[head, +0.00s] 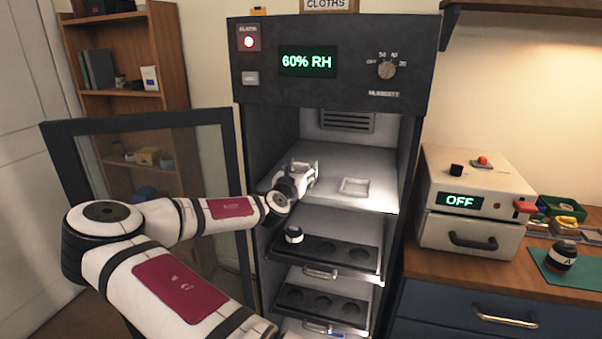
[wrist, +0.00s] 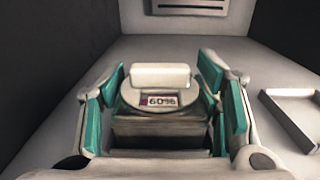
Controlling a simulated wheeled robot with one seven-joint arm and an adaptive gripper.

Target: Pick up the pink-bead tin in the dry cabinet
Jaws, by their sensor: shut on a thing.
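The dry cabinet (head: 335,92) stands open, its glass door (head: 135,119) swung out to the left. My gripper (head: 308,170) is inside, low over the top shelf. In the wrist view my gripper (wrist: 162,108) has its teal pads on both sides of a small grey tin (wrist: 160,124) and is shut on it. The tin has a pale block on top and a small window reading like "60%" with a reddish patch. Bead colour is too small to tell. In the head view my gripper mostly hides the tin. Whether it touches the shelf is unclear.
A shallow white tray (head: 354,187) lies on the shelf to the right, also in the wrist view (wrist: 296,117). Below, a dark pulled-out drawer (head: 345,257) holds a small black-and-white lens part (head: 294,235). A white oven-like box (head: 470,190) stands on the bench to the right.

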